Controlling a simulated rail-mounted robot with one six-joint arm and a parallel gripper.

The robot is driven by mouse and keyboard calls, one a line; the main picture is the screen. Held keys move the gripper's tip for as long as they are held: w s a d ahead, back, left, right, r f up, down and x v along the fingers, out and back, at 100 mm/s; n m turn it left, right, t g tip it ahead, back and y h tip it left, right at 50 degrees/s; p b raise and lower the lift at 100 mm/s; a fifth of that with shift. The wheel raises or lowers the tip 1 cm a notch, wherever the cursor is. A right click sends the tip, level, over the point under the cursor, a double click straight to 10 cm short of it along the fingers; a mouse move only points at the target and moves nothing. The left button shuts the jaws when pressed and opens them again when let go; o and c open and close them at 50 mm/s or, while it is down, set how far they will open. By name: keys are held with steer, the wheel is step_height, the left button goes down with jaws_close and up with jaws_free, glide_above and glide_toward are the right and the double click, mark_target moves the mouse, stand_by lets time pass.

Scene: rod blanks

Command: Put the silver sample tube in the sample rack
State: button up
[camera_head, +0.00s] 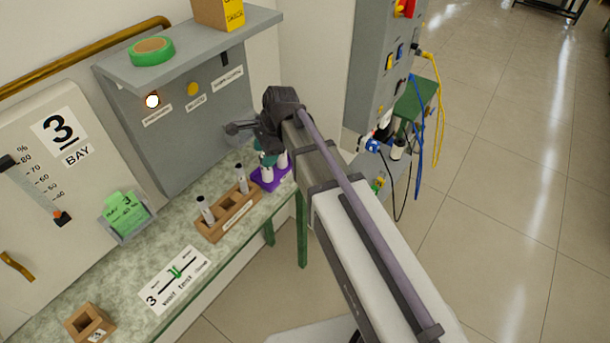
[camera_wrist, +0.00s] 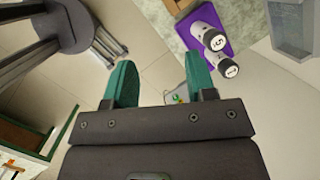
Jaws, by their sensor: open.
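A wooden rack (camera_head: 232,219) on the bench holds two upright silver-grey tubes with dark tops, a left one (camera_head: 205,210) and a right one (camera_head: 241,178). A purple holder (camera_head: 271,181) to its right carries two pale tubes; it also shows in the wrist view (camera_wrist: 240,37). There the tubes have dark, numbered ends, an upper one (camera_wrist: 208,36) and a lower one (camera_wrist: 223,67). I cannot tell which piece is the sample rack. My gripper (camera_wrist: 161,80) has teal fingers, is open, and has nothing between them. In the head view it is by the purple holder, partly hidden by my wrist.
A small wooden block with a square hole (camera_head: 90,323) stands at the bench's near left end. A grey panel with a shelf (camera_head: 190,50) rises behind the bench. A grey cabinet (camera_head: 375,70) with cables stands to the right. Open floor lies in front.

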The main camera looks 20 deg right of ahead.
steer(key=s+d+n+h, duration=0.3)
steer(key=s+d+n, duration=0.8)
steer(key=s+n, duration=0.4)
steer(key=shift+f+g, duration=0.3)
steer(key=shift+g, duration=0.1)
steer(key=shift+f, duration=0.1)
step_height(320, 180, down, 8)
steer(key=b, duration=0.8)
